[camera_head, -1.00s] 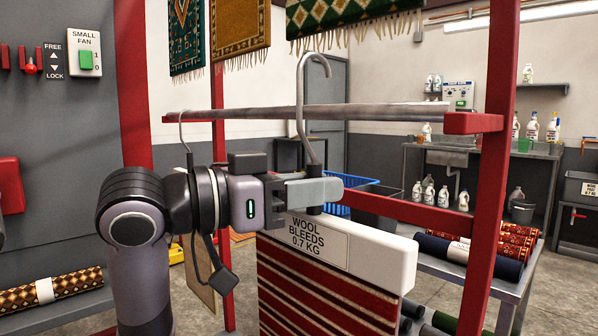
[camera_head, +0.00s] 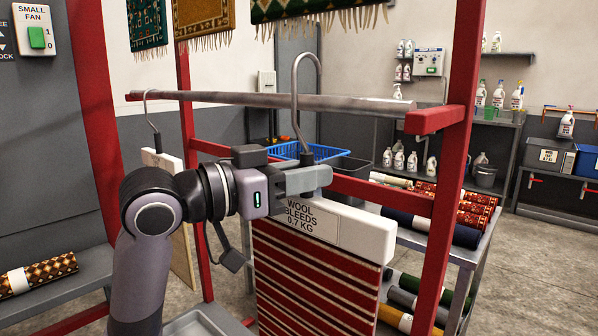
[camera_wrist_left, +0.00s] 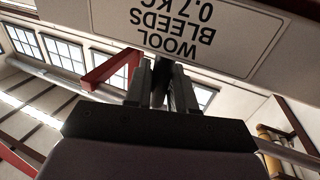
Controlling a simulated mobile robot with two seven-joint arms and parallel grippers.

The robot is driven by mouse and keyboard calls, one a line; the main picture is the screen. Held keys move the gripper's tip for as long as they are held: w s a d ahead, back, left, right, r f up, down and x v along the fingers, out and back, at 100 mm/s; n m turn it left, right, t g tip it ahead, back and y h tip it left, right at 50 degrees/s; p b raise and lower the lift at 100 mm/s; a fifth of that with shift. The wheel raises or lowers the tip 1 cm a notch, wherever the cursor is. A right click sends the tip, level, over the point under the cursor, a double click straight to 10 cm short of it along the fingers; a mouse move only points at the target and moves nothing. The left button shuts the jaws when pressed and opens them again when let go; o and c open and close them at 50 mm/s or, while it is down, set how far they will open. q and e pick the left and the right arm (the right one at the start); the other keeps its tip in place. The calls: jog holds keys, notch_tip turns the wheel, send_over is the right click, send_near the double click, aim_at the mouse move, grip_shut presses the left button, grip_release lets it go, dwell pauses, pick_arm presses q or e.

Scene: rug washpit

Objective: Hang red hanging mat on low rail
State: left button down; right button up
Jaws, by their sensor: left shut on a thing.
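The red hanging mat (camera_head: 310,285) has dark red and cream stripes. It hangs below a white hanger bar (camera_head: 355,230) labelled "WOOL BLEEDS 0.7 KG"; the label shows upside down in the wrist view (camera_wrist_left: 200,35). A grey metal hook (camera_head: 297,75) rises from the bar. My left gripper (camera_head: 308,180) is shut on the dark stem under the hook, just above the bar; the wrist view shows the stem between the fingers (camera_wrist_left: 160,92). The low rail (camera_head: 220,98) crosses behind the hook's shank. The hook's tip is near the rail's top edge; I cannot tell whether it is beyond the rail.
Another hook (camera_head: 147,105) with a pale hanger is at the rail's left end. Red posts (camera_head: 445,200) frame the rail. Patterned rugs (camera_head: 315,8) hang above. A table with rolled rugs (camera_head: 430,228) and a blue basket (camera_head: 300,150) stand behind.

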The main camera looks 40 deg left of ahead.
aim_at(291, 203)
pick_arm(q)
jog(key=shift+w+d+p, duration=0.15)
jog(key=shift+w+p, duration=0.55)
jog(key=shift+w, duration=1.65)
jog(key=shift+f, duration=0.1)
notch_tip(291, 203, down, 4)
jog(key=b, duration=0.2)
jog(key=shift+b, duration=0.4)
jog(key=c, duration=0.9)
grip_release()
jog(key=shift+o, duration=0.2)
jog(key=shift+f, duration=0.1)
jog(key=shift+s, duration=0.1)
jog(key=shift+b+v, duration=0.4)
jog(key=shift+v, duration=3.15)
